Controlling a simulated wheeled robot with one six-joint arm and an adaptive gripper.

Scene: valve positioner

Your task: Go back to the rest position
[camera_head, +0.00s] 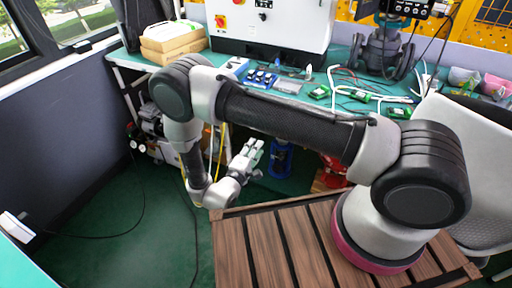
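My gripper (253,153) is near the middle of the picture, at the end of my folded arm. It hangs below the front edge of the green workbench (228,62), apart from the bench and over the green floor. Its pale fingers point up and to the right, and a small gap seems to show between them. Nothing is visible in it, though it is small in this view. My arm reaches left from its base on the slatted wooden platform (290,250), bends down at the elbow and comes back right at the wrist.
The bench holds a white control box (270,25), beige boxes (172,40), green circuit boards (319,92) and loose cables. A blue cylinder (280,160) and red equipment (333,172) stand below it. A grey chair (470,150) is at right. Open floor (120,225) lies left.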

